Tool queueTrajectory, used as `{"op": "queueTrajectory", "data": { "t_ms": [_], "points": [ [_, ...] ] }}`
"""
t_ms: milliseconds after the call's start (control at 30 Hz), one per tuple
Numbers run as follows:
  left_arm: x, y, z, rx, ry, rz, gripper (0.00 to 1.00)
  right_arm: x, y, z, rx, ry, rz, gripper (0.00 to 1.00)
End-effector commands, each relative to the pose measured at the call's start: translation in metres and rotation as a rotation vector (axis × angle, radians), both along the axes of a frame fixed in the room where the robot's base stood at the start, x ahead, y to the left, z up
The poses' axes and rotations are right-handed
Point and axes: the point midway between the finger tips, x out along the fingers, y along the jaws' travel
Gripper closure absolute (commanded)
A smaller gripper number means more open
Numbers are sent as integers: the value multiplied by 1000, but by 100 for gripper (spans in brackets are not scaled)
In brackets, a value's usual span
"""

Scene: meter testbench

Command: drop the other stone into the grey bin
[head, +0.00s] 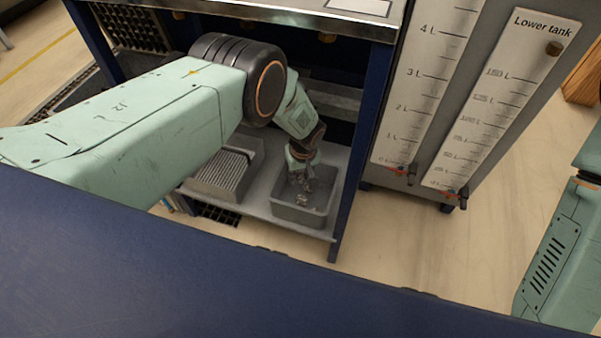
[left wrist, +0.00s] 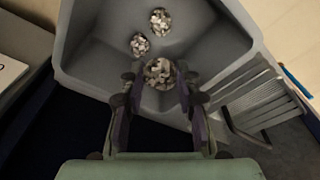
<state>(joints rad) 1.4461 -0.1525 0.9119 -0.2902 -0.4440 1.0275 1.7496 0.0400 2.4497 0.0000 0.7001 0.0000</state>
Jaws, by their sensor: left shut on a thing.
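My left gripper (head: 302,182) reaches down into the grey bin (head: 299,215) on the lower shelf. In the left wrist view its fingers (left wrist: 158,88) are shut on a speckled grey-and-white stone (left wrist: 158,72). Two more speckled stones, one farther (left wrist: 160,22) and one nearer (left wrist: 139,44), lie on the floor of the bin (left wrist: 95,65). The held stone is over the bin's inside, near one wall; I cannot tell whether it touches the bin. In the head view the stones are small and partly hidden by the fingers. My right gripper is out of view.
A ribbed grey tray (head: 222,175) stands left of the bin on the shelf (head: 262,208). A blue frame post (head: 352,170) is close to the bin's right. The tank panel (head: 478,100) with scales and red-handled valves stands farther right. A blue surface (head: 150,275) fills the foreground.

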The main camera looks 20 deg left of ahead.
Motion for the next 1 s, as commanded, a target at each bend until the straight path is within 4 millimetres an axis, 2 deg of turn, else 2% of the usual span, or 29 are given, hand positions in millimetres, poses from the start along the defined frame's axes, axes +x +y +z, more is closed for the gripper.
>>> {"op": "queueTrajectory", "data": {
  "t_ms": [67,100,400,767,1000],
  "points": [
    [0,0,1,0,0,0,99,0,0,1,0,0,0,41],
    [0,0,1,0,0,0,67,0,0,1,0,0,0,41],
    [0,0,1,0,0,0,41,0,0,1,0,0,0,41],
    [0,0,3,0,0,0,41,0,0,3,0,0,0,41],
    [0,0,28,0,0,0,41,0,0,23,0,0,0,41]
  ]
}}
